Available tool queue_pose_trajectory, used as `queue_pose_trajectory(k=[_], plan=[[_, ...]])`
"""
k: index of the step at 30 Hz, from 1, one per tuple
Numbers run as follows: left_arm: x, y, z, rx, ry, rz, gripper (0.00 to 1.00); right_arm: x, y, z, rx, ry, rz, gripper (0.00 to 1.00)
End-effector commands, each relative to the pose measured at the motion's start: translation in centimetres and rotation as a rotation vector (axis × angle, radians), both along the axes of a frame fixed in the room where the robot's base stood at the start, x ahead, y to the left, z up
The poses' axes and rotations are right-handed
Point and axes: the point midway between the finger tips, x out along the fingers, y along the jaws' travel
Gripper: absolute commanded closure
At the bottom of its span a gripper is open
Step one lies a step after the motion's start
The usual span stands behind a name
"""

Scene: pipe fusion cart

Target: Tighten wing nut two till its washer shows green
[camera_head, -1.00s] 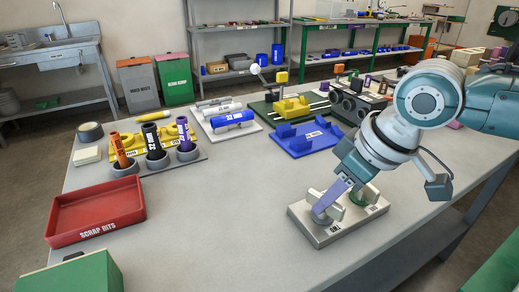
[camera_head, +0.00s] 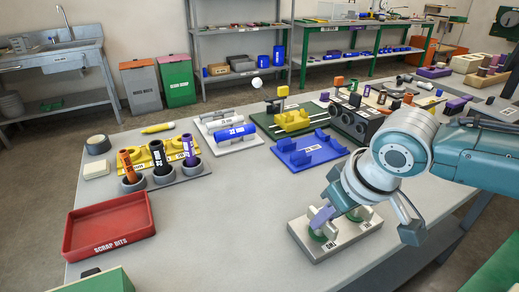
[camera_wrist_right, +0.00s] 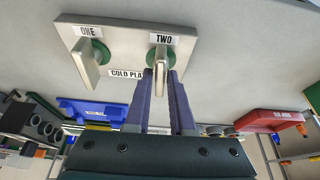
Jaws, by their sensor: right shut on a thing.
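Wing nut two (camera_wrist_right: 160,55) stands on a pale metal plate (camera_head: 350,234), beside its TWO label (camera_wrist_right: 164,39). My right gripper (camera_wrist_right: 160,76) is shut on the wing of wing nut two, with a purple finger on each side; the gripper also shows in the head view (camera_head: 322,214). A green washer (camera_head: 318,236) shows around the base of wing nut two, partly covered by the nut and fingers. Wing nut one (camera_wrist_right: 89,66) stands apart on the same plate, with a green washer (camera_wrist_right: 101,50) under it. My left gripper is not in view.
A blue cradle (camera_head: 308,152) and a blue pipe in a white holder (camera_head: 236,141) lie behind the plate. A red scrap tray (camera_head: 108,228) is at the left. The tabletop between the tray and the plate is clear.

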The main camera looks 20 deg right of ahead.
Motion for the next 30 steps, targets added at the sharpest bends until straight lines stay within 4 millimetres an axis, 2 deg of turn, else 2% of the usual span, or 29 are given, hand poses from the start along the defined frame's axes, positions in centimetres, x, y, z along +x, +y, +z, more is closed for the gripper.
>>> queue_pose_trajectory(k=[1, 2, 17, 18, 21, 23, 30], plan=[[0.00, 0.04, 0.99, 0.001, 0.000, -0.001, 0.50, -0.04, 0.17, 0.49, 0.005, 0.002, -0.031, 1.00], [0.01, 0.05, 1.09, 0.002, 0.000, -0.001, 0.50, -0.03, 0.18, 0.41, 0.005, 0.001, -0.047, 1.00], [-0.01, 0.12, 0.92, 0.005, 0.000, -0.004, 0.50, 0.01, 0.09, -0.05, 0.003, -0.001, -0.069, 1.00], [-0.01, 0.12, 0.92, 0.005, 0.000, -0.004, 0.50, 0.01, 0.09, -0.05, 0.003, -0.001, -0.069, 0.74], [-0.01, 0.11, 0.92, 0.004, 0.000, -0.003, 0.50, 0.01, 0.08, -0.04, 0.002, -0.001, -0.068, 0.62], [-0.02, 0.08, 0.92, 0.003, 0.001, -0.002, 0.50, 0.01, 0.08, -0.04, 0.002, -0.001, -0.068, 0.56], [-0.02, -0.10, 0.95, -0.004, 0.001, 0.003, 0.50, 0.00, 0.07, 0.03, 0.002, -0.001, -0.068, 0.55]])
